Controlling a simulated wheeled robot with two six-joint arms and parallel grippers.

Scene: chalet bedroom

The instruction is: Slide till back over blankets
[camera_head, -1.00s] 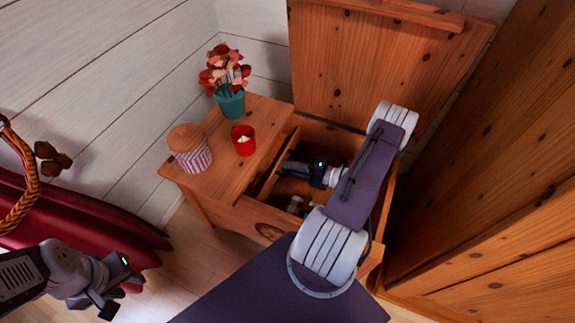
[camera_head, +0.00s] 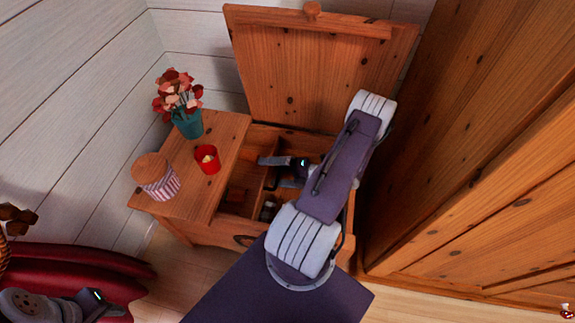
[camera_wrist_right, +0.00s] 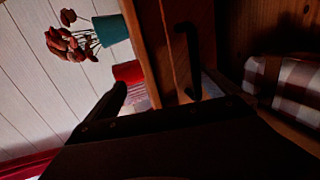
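The open wooden chest (camera_head: 215,231) stands ahead with its lid raised. Inside it, a wooden wall that looks like the till's side (camera_head: 269,180) stands apart from the fixed top, with an open gap holding something reddish. The wrist view shows a wooden face with a black handle (camera_wrist_right: 189,60). Checked blankets (camera_wrist_right: 298,90) lie to its right, in shadow. My right gripper (camera_head: 268,161) is inside the chest near the till's upper edge; its finger gap is hidden, and contact is unclear. My left gripper (camera_head: 100,301) is low at the left, away from the chest.
The raised lid (camera_head: 310,75) is behind. A tall wooden cabinet (camera_head: 470,150) closes off the right. Something dark red (camera_head: 80,262) lies at the left.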

